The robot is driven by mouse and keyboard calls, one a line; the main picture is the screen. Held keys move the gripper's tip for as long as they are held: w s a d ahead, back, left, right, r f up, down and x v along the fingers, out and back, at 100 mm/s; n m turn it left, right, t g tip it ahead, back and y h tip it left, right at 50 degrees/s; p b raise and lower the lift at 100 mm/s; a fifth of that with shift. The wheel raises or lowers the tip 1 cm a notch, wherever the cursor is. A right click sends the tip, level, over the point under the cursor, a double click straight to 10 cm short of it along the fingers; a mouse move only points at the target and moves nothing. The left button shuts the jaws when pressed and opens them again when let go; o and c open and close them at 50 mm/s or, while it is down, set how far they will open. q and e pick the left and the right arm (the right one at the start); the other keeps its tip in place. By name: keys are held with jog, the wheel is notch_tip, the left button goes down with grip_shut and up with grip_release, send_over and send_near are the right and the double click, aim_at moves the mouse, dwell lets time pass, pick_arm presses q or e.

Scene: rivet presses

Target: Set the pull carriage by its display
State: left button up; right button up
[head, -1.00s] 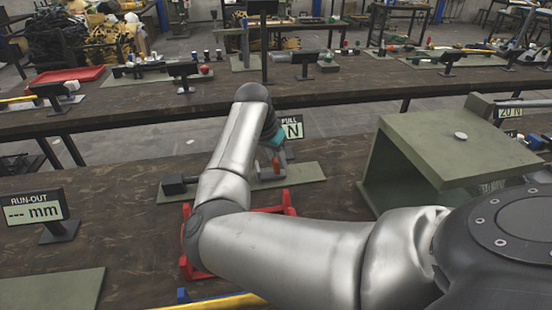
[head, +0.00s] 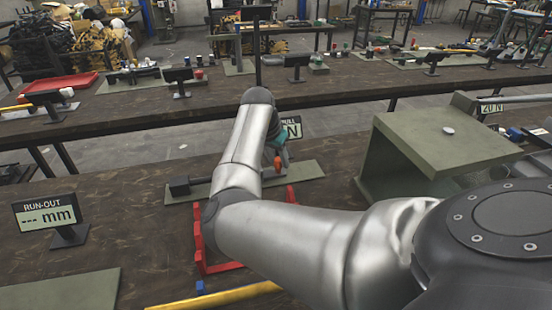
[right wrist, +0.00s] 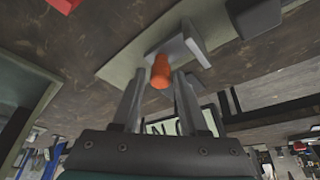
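The pull carriage is a grey block with an orange knob (head: 277,163) on a green base plate (head: 305,171) on the near bench. Its display (head: 291,130), marked PULL, stands behind; my right arm covers most of it and only an N shows. In the right wrist view the orange knob (right wrist: 161,71) lies between the fingertips of my right gripper (right wrist: 158,80), and a grey block (right wrist: 185,45) is beside it. The fingers are apart, with a small gap at the left of the knob; contact on the right cannot be told. My left gripper is not in view.
A red frame (head: 222,267) lies in front of the plate, partly behind my arm. A RUN-OUT display (head: 46,214) reading "--- mm" stands at left. A large green angled block (head: 440,135) stands at right. A yellow bar (head: 215,299) lies at the near edge.

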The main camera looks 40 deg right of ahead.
jog(key=shift+o, duration=1.3)
jog(key=p+v, duration=0.3)
jog(key=v, duration=1.2)
jog(key=shift+p, duration=0.35)
jog(key=shift+s+a, duration=0.1)
